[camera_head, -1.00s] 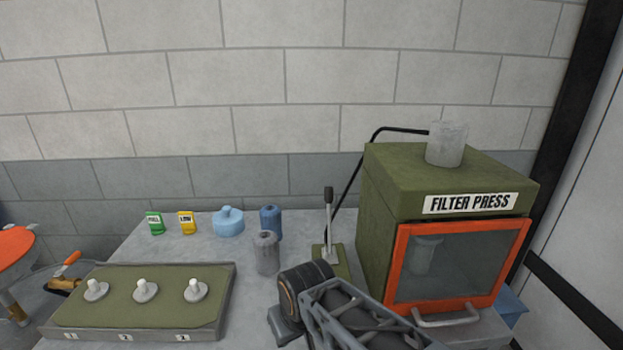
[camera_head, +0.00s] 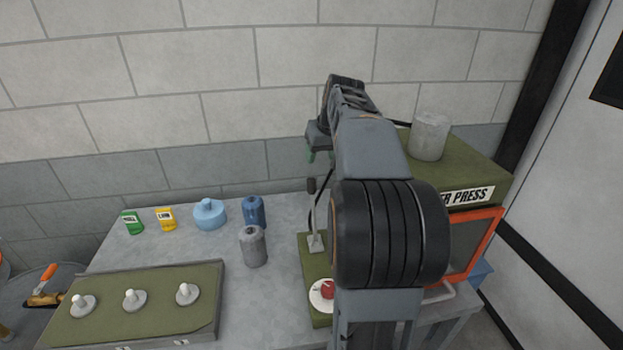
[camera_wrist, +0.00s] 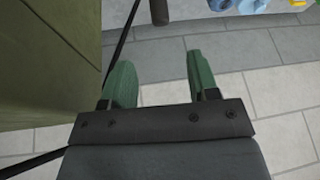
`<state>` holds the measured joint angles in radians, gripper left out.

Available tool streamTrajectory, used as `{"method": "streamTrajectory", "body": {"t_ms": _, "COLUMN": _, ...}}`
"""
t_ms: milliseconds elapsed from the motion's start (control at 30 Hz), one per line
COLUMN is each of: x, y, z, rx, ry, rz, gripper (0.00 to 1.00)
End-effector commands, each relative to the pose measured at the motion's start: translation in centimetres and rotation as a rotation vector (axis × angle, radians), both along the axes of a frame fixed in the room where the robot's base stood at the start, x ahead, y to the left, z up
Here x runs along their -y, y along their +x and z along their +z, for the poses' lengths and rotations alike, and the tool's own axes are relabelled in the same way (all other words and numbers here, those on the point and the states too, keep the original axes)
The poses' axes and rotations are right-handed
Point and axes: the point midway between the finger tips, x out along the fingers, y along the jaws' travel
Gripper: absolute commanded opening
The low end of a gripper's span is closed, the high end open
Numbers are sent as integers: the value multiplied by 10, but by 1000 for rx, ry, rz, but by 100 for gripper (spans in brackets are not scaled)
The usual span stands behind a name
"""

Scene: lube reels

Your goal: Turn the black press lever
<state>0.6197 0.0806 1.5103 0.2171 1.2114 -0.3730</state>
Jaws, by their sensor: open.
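The press lever is a thin grey rod with a black grip (camera_head: 311,186), standing on a narrow green base (camera_head: 312,265) left of the filter press. My gripper (camera_head: 319,156) is just above the grip in the head view, with green fingers pointing down. In the wrist view my gripper (camera_wrist: 158,68) is open and empty. A dark cylinder that looks like the black grip (camera_wrist: 160,11) shows at the top edge, beyond the fingertips and apart from them. My arm hides part of the lever's surroundings and the press front.
The green filter press (camera_head: 470,165) stands close on the right, with a grey cylinder (camera_head: 430,136) on top. A red knob (camera_head: 327,289) sits on the base. Grey (camera_head: 253,246) and blue (camera_head: 254,212) canisters stand left of the lever. A black cable (camera_wrist: 119,47) runs beside the press.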

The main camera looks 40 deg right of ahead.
Motion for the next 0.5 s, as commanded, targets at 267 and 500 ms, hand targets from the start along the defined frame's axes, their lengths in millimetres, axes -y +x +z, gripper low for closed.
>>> {"method": "streamTrajectory", "body": {"t_ms": 267, "x": 2, "y": 19, "z": -44, "rx": -3, "ry": 3, "rz": 1, "gripper": 55}}
{"method": "streamTrajectory", "body": {"t_ms": 500, "x": 3, "y": 36, "z": -84, "rx": -2, "ry": 3, "rz": 1, "gripper": 55}}
